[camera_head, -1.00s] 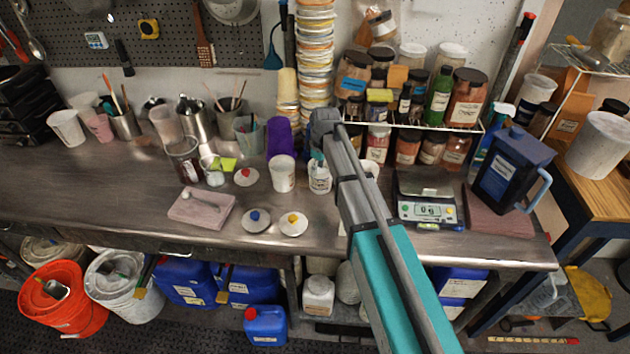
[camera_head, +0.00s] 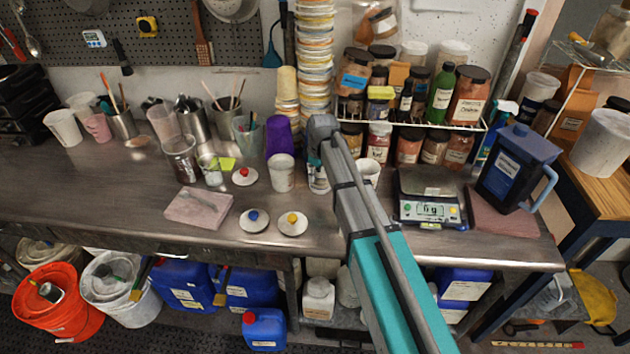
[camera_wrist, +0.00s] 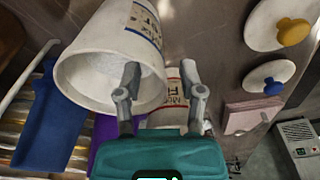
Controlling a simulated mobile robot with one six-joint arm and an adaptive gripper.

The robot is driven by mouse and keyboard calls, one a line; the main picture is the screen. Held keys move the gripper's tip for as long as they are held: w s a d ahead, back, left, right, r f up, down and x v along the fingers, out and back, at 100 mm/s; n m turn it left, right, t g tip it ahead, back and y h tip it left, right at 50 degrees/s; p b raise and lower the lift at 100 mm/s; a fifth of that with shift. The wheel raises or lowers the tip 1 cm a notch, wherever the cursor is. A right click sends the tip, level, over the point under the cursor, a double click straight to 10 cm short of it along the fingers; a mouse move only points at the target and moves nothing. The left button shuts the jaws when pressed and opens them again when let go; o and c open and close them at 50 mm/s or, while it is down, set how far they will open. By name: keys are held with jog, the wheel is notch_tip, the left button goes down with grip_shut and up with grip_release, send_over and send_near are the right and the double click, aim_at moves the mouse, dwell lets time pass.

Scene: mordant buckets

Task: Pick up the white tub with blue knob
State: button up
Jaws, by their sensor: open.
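A white round lid-like piece with a blue knob (camera_head: 254,220) lies on the metal bench, beside a similar one with a yellow knob (camera_head: 292,223). The blue-knob piece also shows at the right in the wrist view (camera_wrist: 262,76). I cannot see a tub under it. My gripper (camera_wrist: 160,68) is open and empty, well apart from the blue-knob piece. A white labelled tub (camera_wrist: 85,70) looms at its left, the left finger overlapping its open mouth. A tub with a red label (camera_wrist: 172,92) shows between the fingers.
A red-knob lid (camera_head: 244,176), a white tub (camera_head: 282,176) and a purple cup (camera_head: 279,136) stand near my arm. A pink slab (camera_head: 198,208) lies left of the blue-knob piece. A scale (camera_head: 430,208) is at right. The bench's left front is clear.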

jog(key=shift+a+f+b, duration=0.15)
jog(key=shift+f+b, duration=0.6)
jog(key=shift+f, duration=0.3)
grip_shut()
